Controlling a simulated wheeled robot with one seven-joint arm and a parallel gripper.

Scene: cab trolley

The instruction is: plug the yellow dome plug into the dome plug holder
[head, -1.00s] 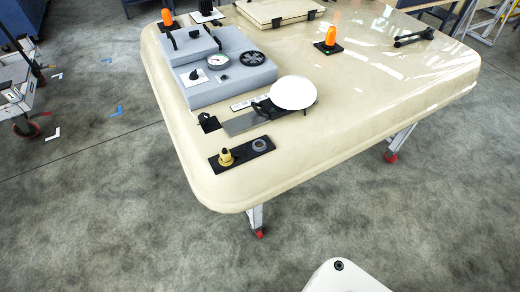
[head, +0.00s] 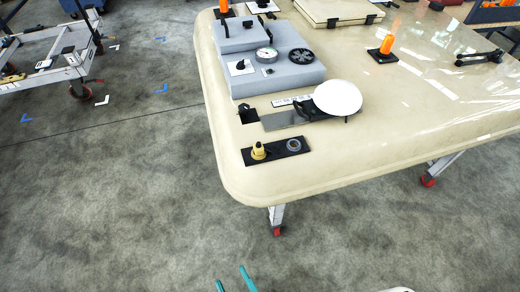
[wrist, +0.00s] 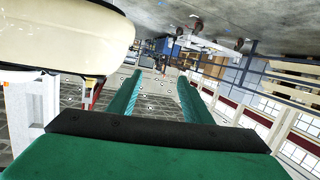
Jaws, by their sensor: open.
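The yellow dome plug (head: 258,151) stands upright at the left end of a black plate near the cream table's front left corner. On the same plate, to its right, is a round grey ring-like socket (head: 293,146); I cannot tell for sure whether this is the dome plug holder. A white dome (head: 338,97) lies behind them on the table. My gripper (head: 235,278) shows at the bottom edge of the head view, low in front of the table and well apart from the plug. In the wrist view my gripper (wrist: 157,80) has two green fingers spread apart with nothing between them.
A grey console (head: 278,70) with a gauge and black knob stands behind the plate. The cream table edge (wrist: 60,35) shows at the wrist view's upper left. The floor before the table is clear.

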